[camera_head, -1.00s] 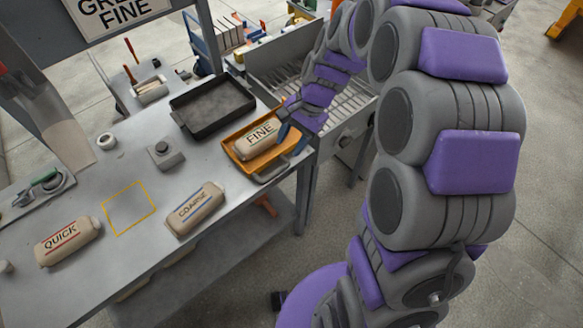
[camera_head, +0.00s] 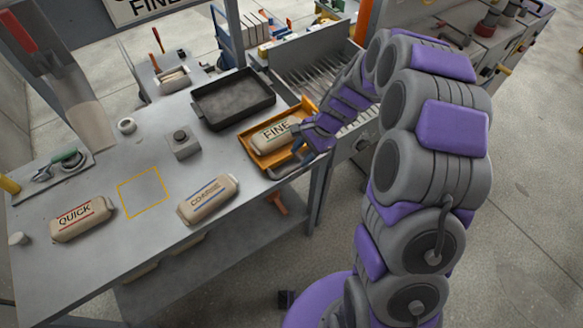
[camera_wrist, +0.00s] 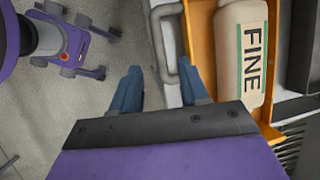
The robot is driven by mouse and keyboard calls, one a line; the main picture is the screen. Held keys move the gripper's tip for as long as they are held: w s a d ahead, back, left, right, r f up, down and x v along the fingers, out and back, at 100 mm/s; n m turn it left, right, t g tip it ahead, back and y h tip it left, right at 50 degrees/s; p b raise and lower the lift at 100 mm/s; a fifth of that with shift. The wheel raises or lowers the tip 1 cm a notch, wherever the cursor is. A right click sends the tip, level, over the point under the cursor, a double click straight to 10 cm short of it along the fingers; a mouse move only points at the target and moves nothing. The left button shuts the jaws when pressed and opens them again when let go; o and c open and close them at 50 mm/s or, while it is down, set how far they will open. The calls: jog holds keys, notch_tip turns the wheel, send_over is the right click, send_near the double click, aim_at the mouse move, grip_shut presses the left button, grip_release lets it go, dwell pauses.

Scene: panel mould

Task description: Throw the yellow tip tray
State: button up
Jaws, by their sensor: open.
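The yellow tip tray (camera_head: 251,152), orange-yellow in colour, sits at the right end of the grey bench. A beige bag marked FINE (camera_head: 275,132) lies in it. The tray also shows in the wrist view (camera_wrist: 201,45), with the bag (camera_wrist: 243,52) inside and a grey bar handle (camera_wrist: 160,45) along its near side.
A black tray (camera_head: 232,98) stands behind the yellow one. Bags marked COARSE (camera_head: 208,199) and QUICK (camera_head: 82,219) lie on the bench (camera_head: 115,270) around an empty yellow-outlined square (camera_head: 145,192). A slatted grey bin (camera_head: 310,72) is behind my arm. Floor at right is clear.

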aim_at(290, 170)
jog(key=b+x, duration=0.1)
jog(key=x, duration=0.5)
jog(key=shift+s+a+f, duration=0.1)
jog(key=shift+f, duration=0.3)
jog(key=shift+a+f, duration=0.3)
jog(key=shift+f, duration=0.05)
jog(key=shift+d, duration=0.1)
jog(key=shift+c, duration=0.6)
jog(key=shift+r, duration=0.1)
grip_shut()
